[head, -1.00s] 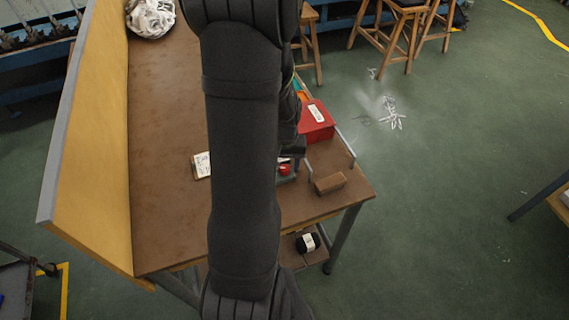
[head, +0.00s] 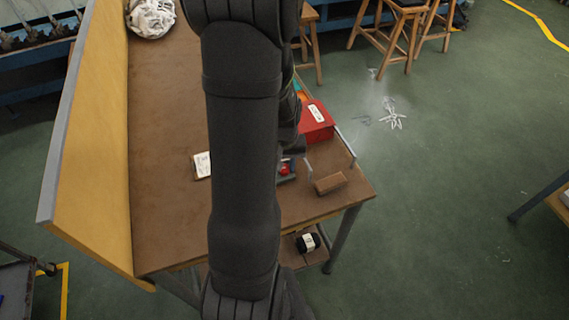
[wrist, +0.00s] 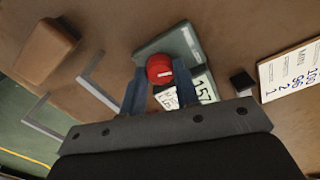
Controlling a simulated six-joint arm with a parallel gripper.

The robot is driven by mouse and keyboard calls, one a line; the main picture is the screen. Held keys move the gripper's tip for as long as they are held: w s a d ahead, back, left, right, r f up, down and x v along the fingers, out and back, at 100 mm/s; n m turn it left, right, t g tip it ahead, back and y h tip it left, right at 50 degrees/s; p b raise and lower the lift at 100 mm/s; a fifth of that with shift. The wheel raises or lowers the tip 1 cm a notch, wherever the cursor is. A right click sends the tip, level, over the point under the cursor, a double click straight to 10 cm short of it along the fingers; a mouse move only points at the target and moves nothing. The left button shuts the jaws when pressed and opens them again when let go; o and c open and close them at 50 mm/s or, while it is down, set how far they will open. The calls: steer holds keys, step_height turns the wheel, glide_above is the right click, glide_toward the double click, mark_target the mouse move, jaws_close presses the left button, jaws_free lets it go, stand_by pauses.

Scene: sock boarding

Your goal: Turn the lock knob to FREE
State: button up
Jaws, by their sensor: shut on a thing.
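The lock knob (wrist: 160,68) is a round red cap with a short white mark, on a grey-green block (wrist: 186,43) in the wrist view. My gripper (wrist: 162,76) has its two dark blue fingers on either side of the knob, shut on it. White labels (wrist: 204,90) with printed figures lie just below the knob, partly hidden by the gripper; I cannot read FREE there. In the head view the red knob (head: 285,169) shows just right of my arm, which hides much of the block and my gripper's fingertips.
A brown block (head: 330,183) lies near the table's (head: 165,230) right corner, beside metal handles (head: 345,147). A red box (head: 317,122) stands behind. A white card (head: 202,165) with written figures lies left of my arm. A small black block (wrist: 242,83) sits near the card.

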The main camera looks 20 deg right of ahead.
steer(key=n, duration=1.2)
steer(key=shift+n, duration=0.3)
stand_by(0.4)
steer(key=o, duration=1)
steer(key=shift+c, duration=0.2)
steer(key=shift+w, duration=0.1)
